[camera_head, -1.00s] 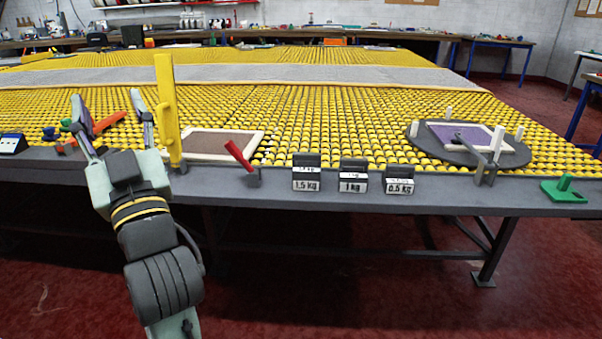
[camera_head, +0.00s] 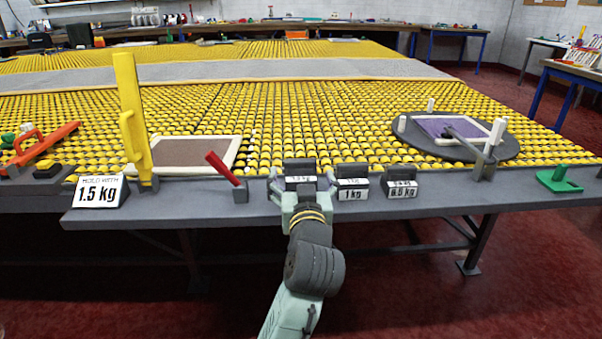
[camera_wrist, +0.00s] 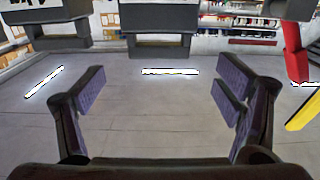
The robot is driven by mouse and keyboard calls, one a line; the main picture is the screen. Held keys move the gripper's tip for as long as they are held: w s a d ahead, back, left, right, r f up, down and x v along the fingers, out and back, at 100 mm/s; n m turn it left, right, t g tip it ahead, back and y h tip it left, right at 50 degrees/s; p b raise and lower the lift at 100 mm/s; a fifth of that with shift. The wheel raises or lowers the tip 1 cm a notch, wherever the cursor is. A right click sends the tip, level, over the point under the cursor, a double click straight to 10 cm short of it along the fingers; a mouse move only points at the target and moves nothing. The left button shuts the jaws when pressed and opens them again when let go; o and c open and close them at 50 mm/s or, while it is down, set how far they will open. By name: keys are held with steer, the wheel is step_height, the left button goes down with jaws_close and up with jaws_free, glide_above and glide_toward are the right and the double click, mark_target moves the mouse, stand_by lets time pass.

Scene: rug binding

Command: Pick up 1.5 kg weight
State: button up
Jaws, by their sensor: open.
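The 1.5 kg weight (camera_head: 300,168) is a dark block with a handle and a white label, standing at the table's front edge. It is the leftmost of three weights in the head view. My gripper (camera_head: 302,184) is in front of it, fingers spread to either side, partly hiding its label. In the wrist view, my open gripper (camera_wrist: 158,88) has nothing between its fingers. A dark weight (camera_wrist: 158,18) stands beyond the fingertips, centred between them; I see no contact.
The 1 kg weight (camera_head: 352,176) stands close on the right, then the 0.5 kg weight (camera_head: 400,178). A red lever (camera_head: 222,167) is on the left. A sign (camera_head: 100,190) reads 1.5 kg.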

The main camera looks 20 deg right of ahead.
mark_target(301, 164)
steer(key=shift+x, duration=0.85)
steer(key=p+x, duration=0.1)
steer(key=x, duration=0.3)
steer(key=shift+w, duration=0.15)
steer(key=shift+w+d+f, duration=0.1)
steer(key=shift+w+d, duration=0.15)
steer(key=shift+w, duration=0.25)
steer(key=shift+c, duration=0.5)
steer(key=c, duration=1.9)
steer(key=shift+r, duration=0.2)
jaws_close()
